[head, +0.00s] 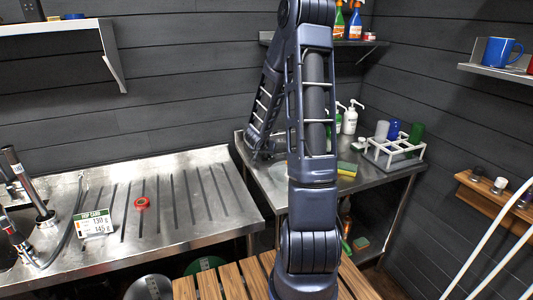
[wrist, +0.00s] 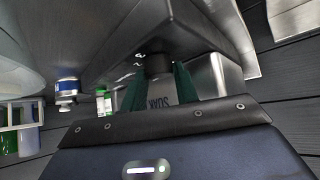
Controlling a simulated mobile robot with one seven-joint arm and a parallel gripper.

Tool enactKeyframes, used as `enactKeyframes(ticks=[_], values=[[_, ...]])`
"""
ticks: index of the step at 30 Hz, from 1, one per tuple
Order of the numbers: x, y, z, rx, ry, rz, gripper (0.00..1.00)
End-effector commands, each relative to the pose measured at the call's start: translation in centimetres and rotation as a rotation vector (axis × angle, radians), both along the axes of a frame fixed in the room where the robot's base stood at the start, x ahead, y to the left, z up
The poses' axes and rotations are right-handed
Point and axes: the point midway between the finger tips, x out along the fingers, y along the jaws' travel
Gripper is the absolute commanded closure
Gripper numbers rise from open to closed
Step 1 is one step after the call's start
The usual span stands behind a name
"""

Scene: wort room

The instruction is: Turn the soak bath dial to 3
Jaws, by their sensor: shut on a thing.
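In the wrist view my gripper (wrist: 160,82) has two green fingers, one on each side of a dark round dial (wrist: 158,64), and is shut on it. The dial sits on a steel front, with small white marks beside it at the left. A steel part with dark, partly covered lettering (wrist: 158,102) shows between the fingers. I cannot read which number the dial points at. In the head view my arm covers the dial and my gripper.

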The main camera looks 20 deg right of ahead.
Motion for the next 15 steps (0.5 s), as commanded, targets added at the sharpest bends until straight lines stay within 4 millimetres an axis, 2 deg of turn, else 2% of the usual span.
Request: enactKeyframes(ticks=[15], values=[[0.12, 0.39, -0.23, 0.003, 0.004, -0.254, 0.93]])
